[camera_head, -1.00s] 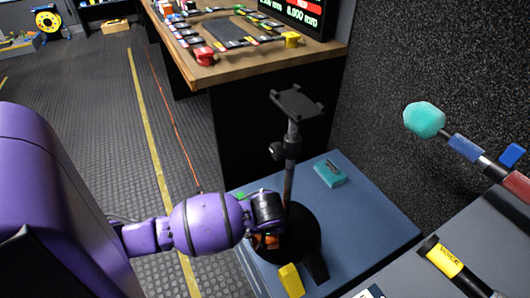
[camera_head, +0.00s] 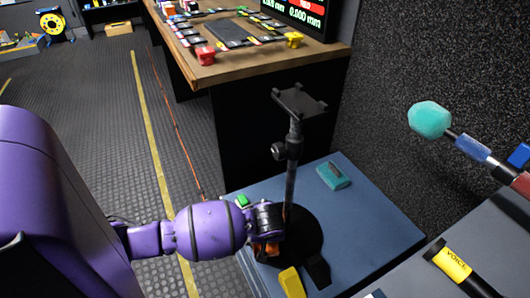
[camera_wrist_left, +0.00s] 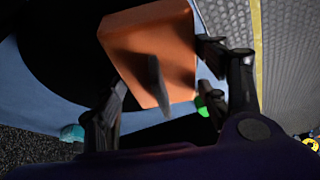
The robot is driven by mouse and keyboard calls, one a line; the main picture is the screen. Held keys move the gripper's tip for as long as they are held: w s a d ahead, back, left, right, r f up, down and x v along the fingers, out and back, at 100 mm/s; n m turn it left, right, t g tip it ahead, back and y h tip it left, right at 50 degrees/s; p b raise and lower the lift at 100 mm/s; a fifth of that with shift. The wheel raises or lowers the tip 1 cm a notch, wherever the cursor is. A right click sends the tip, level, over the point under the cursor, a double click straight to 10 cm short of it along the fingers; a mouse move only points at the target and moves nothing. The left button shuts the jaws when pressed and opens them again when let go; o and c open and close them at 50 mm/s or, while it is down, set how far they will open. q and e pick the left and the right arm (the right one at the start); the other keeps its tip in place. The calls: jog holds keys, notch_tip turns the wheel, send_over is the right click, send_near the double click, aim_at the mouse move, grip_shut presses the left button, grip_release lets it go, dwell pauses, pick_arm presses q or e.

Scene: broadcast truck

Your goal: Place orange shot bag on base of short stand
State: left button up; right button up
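The short stand (camera_head: 291,165) stands upright, with a round black base (camera_head: 305,228) and a small flat plate on top. My left gripper (camera_head: 268,240) points down at the left part of the base. The orange shot bag (camera_head: 259,249) shows only in part below it. In the left wrist view the orange shot bag (camera_wrist_left: 150,40) lies between the fingers of the gripper (camera_wrist_left: 163,70), which appear to touch it on both sides. A grey strap hangs across the bag. Part of the base (camera_wrist_left: 50,50) shows behind it; whether the bag rests on it is unclear. My right gripper is out of view.
The stand is on a blue surface (camera_head: 375,235). A yellow object (camera_head: 291,282) lies by the base's front, a teal box (camera_head: 333,176) behind right, and a green item (camera_head: 242,200) at the left edge. A wooden desk (camera_head: 230,70) rises behind; microphones (camera_head: 430,119) lie right.

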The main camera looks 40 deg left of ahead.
pick_arm(q)
jog(key=o, duration=0.4)
jog(key=shift+r, duration=0.1)
jog(key=shift+c, duration=0.2)
